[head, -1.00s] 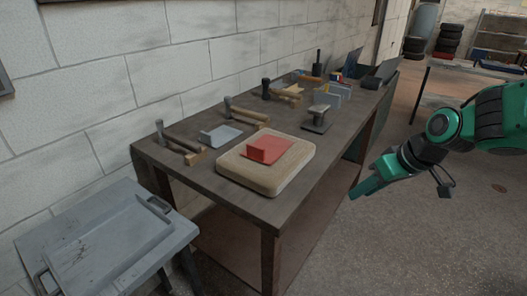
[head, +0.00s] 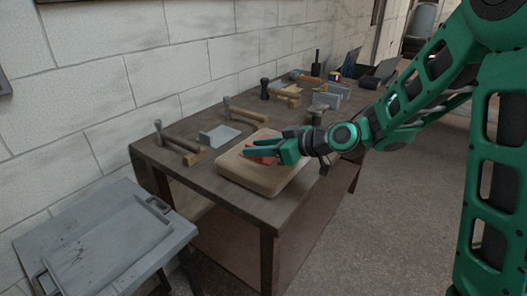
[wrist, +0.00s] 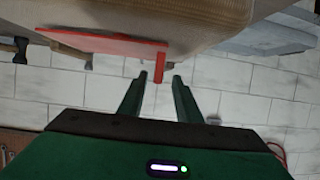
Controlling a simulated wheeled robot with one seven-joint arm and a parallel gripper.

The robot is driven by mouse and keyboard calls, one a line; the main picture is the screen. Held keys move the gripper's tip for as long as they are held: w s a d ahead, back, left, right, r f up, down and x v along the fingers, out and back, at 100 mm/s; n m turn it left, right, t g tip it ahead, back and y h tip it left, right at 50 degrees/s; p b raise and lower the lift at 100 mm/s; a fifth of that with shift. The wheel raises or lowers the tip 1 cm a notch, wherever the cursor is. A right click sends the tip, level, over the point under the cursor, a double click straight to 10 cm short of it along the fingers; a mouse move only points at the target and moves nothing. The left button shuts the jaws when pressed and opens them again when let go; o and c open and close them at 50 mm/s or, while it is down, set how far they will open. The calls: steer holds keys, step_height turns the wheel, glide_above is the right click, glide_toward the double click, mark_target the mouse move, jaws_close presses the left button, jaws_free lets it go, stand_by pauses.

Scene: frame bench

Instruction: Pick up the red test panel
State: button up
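The red test panel (head: 264,160) lies on a thick pale wooden board (head: 240,176) near the front of the bench; my fingers partly hide it in the head view. In the wrist view, which looks upside down, the panel (wrist: 105,43) shows as a flat red plate with a short upright red tab at its end. My gripper (head: 249,147) reaches in from the right, just over the panel. In the wrist view, the two fingers of my gripper (wrist: 160,76) are apart, with the tab in line with the gap between them. I see no contact.
The dark bench (head: 255,212) also holds a grey plate (head: 219,137), hammers and several other tools along the wall side. A grey metal tray (head: 105,250) on a stand is at the lower left. A black clamp-like tool stands behind my wrist.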

steer(key=shift+w+x, duration=0.2)
steer(key=shift+x, duration=2.65)
steer(key=shift+d, duration=0.2)
jaws_close()
